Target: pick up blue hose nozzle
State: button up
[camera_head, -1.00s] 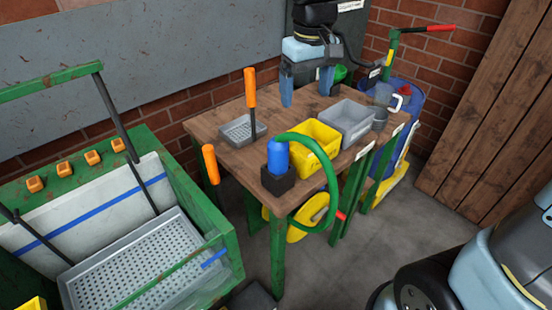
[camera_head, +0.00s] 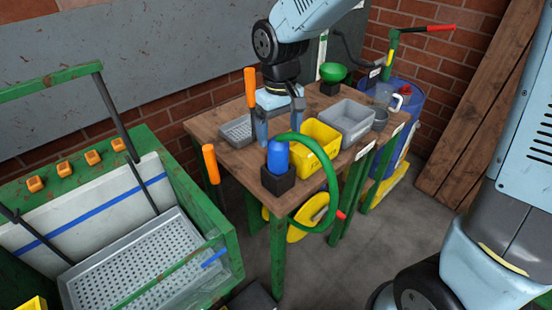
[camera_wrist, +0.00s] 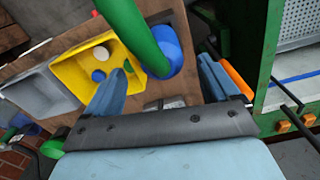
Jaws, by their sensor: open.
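The blue hose nozzle (camera_head: 278,157) stands upright in a black block at the front corner of the wooden table (camera_head: 217,130). A green hose (camera_head: 333,190) arcs over beside it and hangs past the table edge. My gripper (camera_head: 279,137) is open, with its fingers pointing down just behind the nozzle in the head view. In the wrist view the nozzle (camera_wrist: 165,52) shows as a blue round shape partly hidden by the green hose (camera_wrist: 135,30). It lies beyond the gap between my open fingers (camera_wrist: 163,88), and nothing is between them.
A yellow bin (camera_head: 322,135) with small items stands right beside the nozzle, and a grey bin (camera_head: 348,115) behind it. A grey tray (camera_head: 236,131) and an upright orange handle (camera_head: 250,85) are to the left. A green funnel (camera_head: 336,72) stands at the back.

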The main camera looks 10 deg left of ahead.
aim_at(278, 139)
jog(key=shift+a+f, duration=0.1)
jog(key=shift+f, duration=2.55)
jog(key=c, duration=1.2)
